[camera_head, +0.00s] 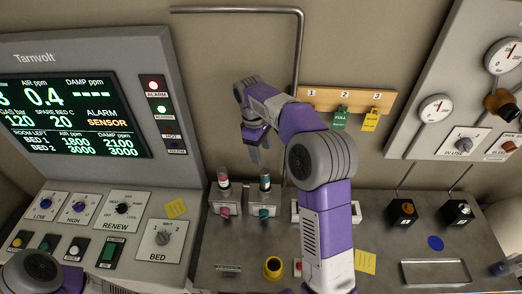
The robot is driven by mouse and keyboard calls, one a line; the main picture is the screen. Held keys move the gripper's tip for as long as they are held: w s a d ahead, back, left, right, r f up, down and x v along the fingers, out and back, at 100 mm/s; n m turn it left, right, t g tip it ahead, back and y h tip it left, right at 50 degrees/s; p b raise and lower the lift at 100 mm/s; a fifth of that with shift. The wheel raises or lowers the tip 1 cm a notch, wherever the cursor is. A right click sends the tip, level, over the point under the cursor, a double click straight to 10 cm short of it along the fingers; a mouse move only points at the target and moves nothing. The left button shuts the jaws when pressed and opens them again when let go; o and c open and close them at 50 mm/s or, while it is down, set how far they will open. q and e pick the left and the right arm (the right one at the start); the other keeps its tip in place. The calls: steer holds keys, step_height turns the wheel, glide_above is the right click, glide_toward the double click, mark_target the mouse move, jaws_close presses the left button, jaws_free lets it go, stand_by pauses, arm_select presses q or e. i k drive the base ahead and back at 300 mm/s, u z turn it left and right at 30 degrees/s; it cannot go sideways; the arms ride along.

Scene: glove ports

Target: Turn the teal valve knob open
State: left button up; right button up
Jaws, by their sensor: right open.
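Two small valve-like units stand side by side on the metal bench, each a grey block with an upright banded top. The left unit (223,181) has a pink-red band. My right gripper (260,154) is open and empty, pointing down just above the teal-banded top and apart from it.
A grey pipe (298,60) runs down behind my right gripper. A wooden rack (322,93) with green and yellow tags is on the wall. A Tarnvolt console (185,90) stands left. A yellow-rimmed round part (272,267) and a tray (436,262) are on the bench.

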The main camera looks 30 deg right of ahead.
mark_target(263, 213)
steer(key=k, duration=1)
